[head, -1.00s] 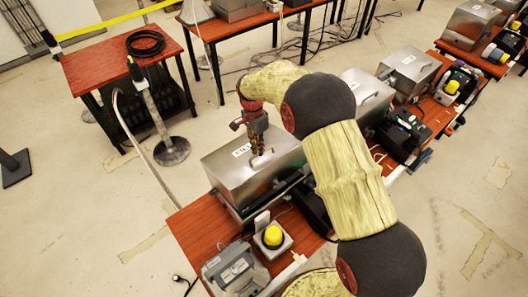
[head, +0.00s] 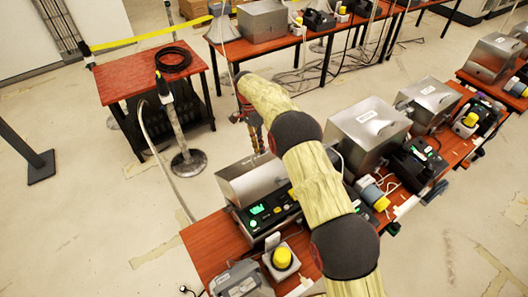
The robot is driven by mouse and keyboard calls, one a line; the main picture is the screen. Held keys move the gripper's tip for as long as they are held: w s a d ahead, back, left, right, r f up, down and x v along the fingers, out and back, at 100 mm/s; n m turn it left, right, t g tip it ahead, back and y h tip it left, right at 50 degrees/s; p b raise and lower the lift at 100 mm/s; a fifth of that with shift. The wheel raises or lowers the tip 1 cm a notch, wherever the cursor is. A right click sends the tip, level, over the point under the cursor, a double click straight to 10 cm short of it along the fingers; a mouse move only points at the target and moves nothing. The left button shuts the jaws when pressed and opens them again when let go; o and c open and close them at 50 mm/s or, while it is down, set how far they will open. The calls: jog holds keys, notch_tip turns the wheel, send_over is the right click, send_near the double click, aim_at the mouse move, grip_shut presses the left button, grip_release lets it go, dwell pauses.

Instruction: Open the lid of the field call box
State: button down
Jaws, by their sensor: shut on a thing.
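The field call box (head: 262,213) stands on the near red-brown table, left of my arm. Its silver lid (head: 243,184) is raised and tilted back, and the black panel with green lights is exposed. My gripper (head: 258,144) is behind the upper edge of the lid, fingers pointing down. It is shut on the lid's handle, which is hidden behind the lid. My arm covers the right end of the box and part of the lid.
A yellow-topped device (head: 282,258) and a grey device (head: 241,280) sit in front of the box. A closed silver box (head: 368,128) stands to the right. A post (head: 180,130) and a table with coiled black cable (head: 173,60) stand behind left.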

jog(key=shift+w+a+f, duration=0.35)
jog(key=shift+w+a, duration=0.1)
jog(key=shift+w, duration=0.1)
jog(key=shift+f, duration=0.1)
jog(key=c, duration=2.3)
grip_release()
jog(key=o, duration=0.3)
jog(key=shift+w+a, duration=0.15)
jog(key=shift+w, duration=0.15)
jog(key=shift+o, duration=0.5)
jog(key=shift+s+r, duration=0.15)
jog(key=shift+r, duration=0.1)
